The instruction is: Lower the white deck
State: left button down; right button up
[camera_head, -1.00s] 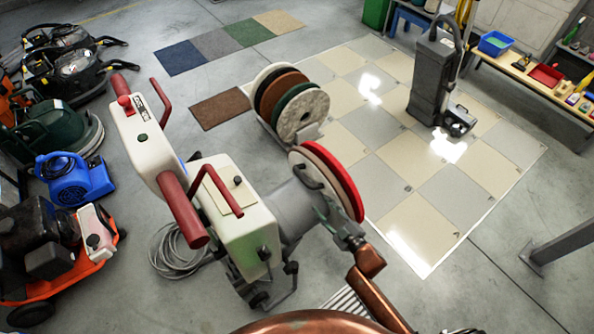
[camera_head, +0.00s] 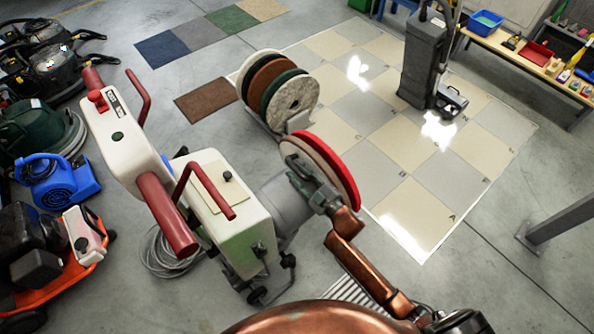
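A floor machine stands tipped back, with a cream-white body, red grips and a grey motor (camera_head: 277,205). Its round white deck (camera_head: 290,150) is tilted up on edge, with a red pad (camera_head: 343,172) on the side facing right. A dark handle on the deck's near face is partly hidden by my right gripper (camera_head: 308,181). The gripper reaches in from the lower right on a copper arm and is at the handle. Whether its fingers are open or shut is too small to tell. My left gripper is not in view.
A rack of upright round pads (camera_head: 297,100) stands behind the deck. A grey upright vacuum (camera_head: 424,65) is on the tiled floor (camera_head: 415,215). A blue blower (camera_head: 62,184) and an orange machine (camera_head: 75,275) are at left. A grey post (camera_head: 565,222) is at right.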

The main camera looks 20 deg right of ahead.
jog(key=shift+c, duration=0.6)
grip_shut()
jog(key=shift+f, duration=0.1)
